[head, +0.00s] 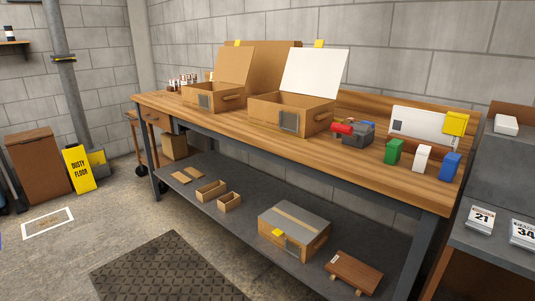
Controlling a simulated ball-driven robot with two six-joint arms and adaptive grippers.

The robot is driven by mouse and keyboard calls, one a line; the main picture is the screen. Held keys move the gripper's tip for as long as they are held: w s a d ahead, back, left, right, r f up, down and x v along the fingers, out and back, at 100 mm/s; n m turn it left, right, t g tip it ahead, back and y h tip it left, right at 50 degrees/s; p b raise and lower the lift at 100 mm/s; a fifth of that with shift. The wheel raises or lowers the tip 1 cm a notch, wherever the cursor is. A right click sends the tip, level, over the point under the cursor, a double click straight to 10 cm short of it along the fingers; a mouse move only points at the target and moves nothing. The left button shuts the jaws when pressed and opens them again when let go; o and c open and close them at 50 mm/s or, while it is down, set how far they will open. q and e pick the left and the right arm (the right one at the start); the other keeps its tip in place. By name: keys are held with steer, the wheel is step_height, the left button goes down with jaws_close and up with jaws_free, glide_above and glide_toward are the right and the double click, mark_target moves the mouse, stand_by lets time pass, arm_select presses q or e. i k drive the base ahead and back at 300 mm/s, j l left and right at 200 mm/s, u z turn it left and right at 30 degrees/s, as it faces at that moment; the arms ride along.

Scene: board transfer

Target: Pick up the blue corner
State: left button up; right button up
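The blue corner (450,166) is a small upright block-like piece near the right end of the wooden workbench (375,177), close to its front edge. A white corner (421,158) and a green corner (394,151) stand in a row to its left. Behind them a white board (423,124) leans near the back, with a yellow corner (455,123) at its right end. Neither of my grippers shows in the head view, and nothing touches the blue corner.
A red and grey tool (357,133) lies left of the green corner. Two open boxes (290,112) (214,93) stand further left. The lower shelf (240,225) holds boxes. A dark counter (500,243) with numbered cards adjoins at right. Floor in front has a dark mat (165,270).

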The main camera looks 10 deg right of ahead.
mark_target(450, 164)
steer(key=z, duration=1.4)
